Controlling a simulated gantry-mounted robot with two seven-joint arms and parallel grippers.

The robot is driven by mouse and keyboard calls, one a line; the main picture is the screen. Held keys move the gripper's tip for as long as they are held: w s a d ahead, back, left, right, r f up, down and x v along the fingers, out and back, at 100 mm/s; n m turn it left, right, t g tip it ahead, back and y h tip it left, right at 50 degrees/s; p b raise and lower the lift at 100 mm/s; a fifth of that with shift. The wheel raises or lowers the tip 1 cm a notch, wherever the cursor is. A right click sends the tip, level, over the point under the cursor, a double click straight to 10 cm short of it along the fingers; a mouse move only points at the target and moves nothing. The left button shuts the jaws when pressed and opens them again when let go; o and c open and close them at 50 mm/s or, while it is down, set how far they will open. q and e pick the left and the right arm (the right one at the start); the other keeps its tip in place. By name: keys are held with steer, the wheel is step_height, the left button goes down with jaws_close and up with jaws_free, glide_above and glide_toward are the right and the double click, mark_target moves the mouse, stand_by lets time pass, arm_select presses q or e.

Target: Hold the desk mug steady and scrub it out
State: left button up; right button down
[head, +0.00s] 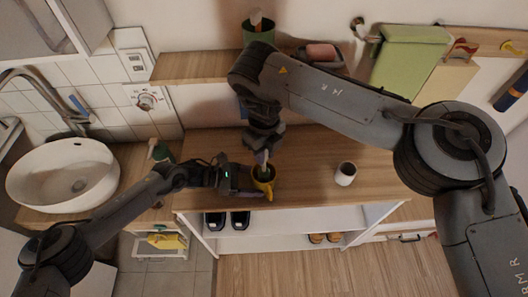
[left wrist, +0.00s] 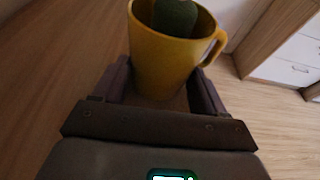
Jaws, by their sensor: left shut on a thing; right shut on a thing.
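The yellow desk mug (head: 264,186) stands near the front edge of the wooden top, its handle toward the lower right in the head view. My left gripper (head: 246,185) comes in from the left and is shut on the mug's body; in the left wrist view its fingers (left wrist: 160,92) lie either side of the mug (left wrist: 165,60). My right gripper (head: 263,155) points down above the mug and is shut on a green scrubber. The scrubber's dark green head (left wrist: 175,17) is inside the mug's mouth; its lower end is hidden by the wall.
A white cup (head: 345,174) with dark contents stands to the right on the wooden top (head: 310,150). A white basin (head: 75,178) with a tap is at the left. A green-capped bottle (head: 160,152) stands behind my left arm. Shoes (head: 228,220) lie on the shelf below.

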steer(key=shift+r, duration=4.95)
arm_select(q)
steer(key=o, duration=1.2)
